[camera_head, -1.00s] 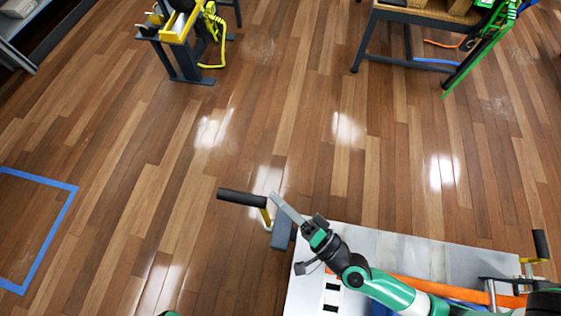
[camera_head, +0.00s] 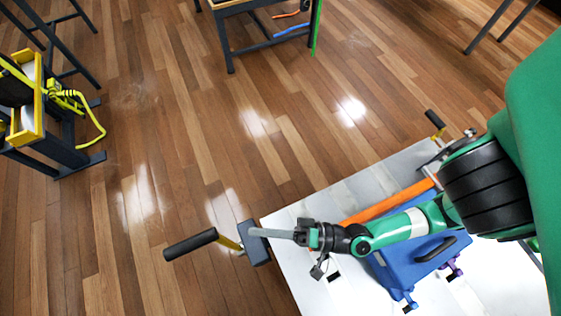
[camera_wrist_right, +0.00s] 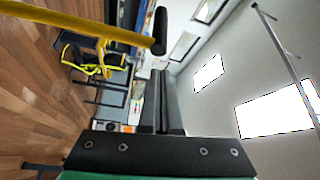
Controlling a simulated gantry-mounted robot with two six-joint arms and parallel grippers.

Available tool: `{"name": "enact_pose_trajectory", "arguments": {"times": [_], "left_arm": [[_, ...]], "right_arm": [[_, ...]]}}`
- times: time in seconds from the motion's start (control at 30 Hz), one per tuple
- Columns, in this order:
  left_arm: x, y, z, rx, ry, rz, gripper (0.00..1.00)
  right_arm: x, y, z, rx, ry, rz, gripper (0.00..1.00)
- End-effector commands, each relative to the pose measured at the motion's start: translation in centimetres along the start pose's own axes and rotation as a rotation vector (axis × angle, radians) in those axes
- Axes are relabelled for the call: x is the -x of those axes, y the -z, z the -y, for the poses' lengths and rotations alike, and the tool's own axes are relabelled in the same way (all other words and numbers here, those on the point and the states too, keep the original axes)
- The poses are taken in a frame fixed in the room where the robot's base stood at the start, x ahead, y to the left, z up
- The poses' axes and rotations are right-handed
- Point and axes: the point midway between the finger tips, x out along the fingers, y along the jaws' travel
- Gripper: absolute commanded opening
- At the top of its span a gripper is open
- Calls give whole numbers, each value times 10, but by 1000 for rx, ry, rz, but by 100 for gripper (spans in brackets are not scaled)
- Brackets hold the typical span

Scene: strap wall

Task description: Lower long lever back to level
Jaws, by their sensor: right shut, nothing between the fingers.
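A lever with a black grip (camera_head: 190,245) and a yellow bar (camera_head: 226,243) sticks out past the left corner of the white panel, beside a dark grey block (camera_head: 253,244). My right gripper (camera_head: 252,232) is shut and empty. Its fingers point left over the block, close to the yellow bar; I cannot tell whether they touch it. In the right wrist view the yellow bar (camera_wrist_right: 80,22) crosses above the fingertips (camera_wrist_right: 168,85), with the black grip (camera_wrist_right: 160,28) beyond them. A second black-gripped lever (camera_head: 435,119) stands at the panel's far corner. My left gripper is not in view.
The white panel (camera_head: 300,210) carries an orange strap (camera_head: 385,203) and a blue case (camera_head: 420,265) under my right arm. A yellow-and-dark stand (camera_head: 30,115) is at the left, and a table (camera_head: 262,40) is at the back. The wooden floor between is clear.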

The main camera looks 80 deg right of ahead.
Motion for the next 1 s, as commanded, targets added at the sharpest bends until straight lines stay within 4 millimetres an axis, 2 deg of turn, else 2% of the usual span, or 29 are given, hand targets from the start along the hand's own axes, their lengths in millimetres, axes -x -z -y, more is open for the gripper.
{"name": "enact_pose_trajectory", "arguments": {"times": [0.07,0.33,1.0], "left_arm": [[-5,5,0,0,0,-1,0],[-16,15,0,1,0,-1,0],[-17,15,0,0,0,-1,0]], "right_arm": [[21,2,2,3,-3,9,0],[39,3,5,-4,9,1,0],[44,6,2,2,6,-10,0]]}}
